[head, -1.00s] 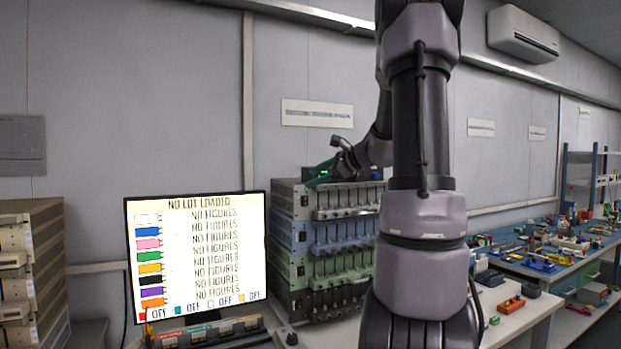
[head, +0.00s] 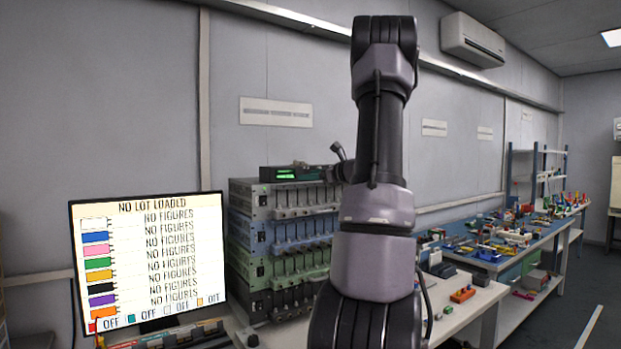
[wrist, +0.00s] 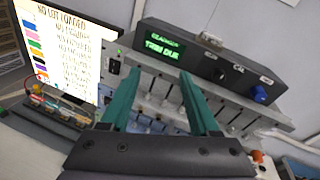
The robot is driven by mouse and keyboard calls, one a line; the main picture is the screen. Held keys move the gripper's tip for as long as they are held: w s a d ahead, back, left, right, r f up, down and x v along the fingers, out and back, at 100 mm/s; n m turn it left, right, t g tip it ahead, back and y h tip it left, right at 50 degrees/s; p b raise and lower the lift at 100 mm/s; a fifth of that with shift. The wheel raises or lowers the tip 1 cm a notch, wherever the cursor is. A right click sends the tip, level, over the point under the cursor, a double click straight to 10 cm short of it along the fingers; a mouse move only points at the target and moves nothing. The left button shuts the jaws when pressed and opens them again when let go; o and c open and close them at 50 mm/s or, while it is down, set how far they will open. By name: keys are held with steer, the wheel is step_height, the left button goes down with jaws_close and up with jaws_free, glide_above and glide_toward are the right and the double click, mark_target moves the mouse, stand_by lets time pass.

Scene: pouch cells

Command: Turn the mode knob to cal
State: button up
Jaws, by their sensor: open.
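In the wrist view a dark control box (wrist: 165,38) lies across the top of the rack, tilted in the picture. My gripper (wrist: 158,76) has two green fingers, apart and empty, below the display and left of the knobs. In the head view the control box (head: 290,173) shows, but my arm hides my gripper.
The rack of stacked cell testers (head: 262,236) stands under the box. A monitor (head: 150,262) stands left of it, reading "NO LOT LOADED". A bench with loose parts (head: 495,255) runs along the right.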

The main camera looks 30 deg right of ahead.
steer(key=d+f+m+t+h, duration=0.25)
steer(key=d+m, duration=0.25)
steer(key=d, duration=0.5)
steer(key=shift+g+h, duration=0.35)
steer(key=shift+h, duration=0.1)
steer(key=w, duration=0.7)
steer(key=w+r, duration=0.1)
steer(key=w, duration=0.2)
steer(key=shift+w+a, duration=0.1)
steer(key=shift+w, duration=0.1)
jaws_close()
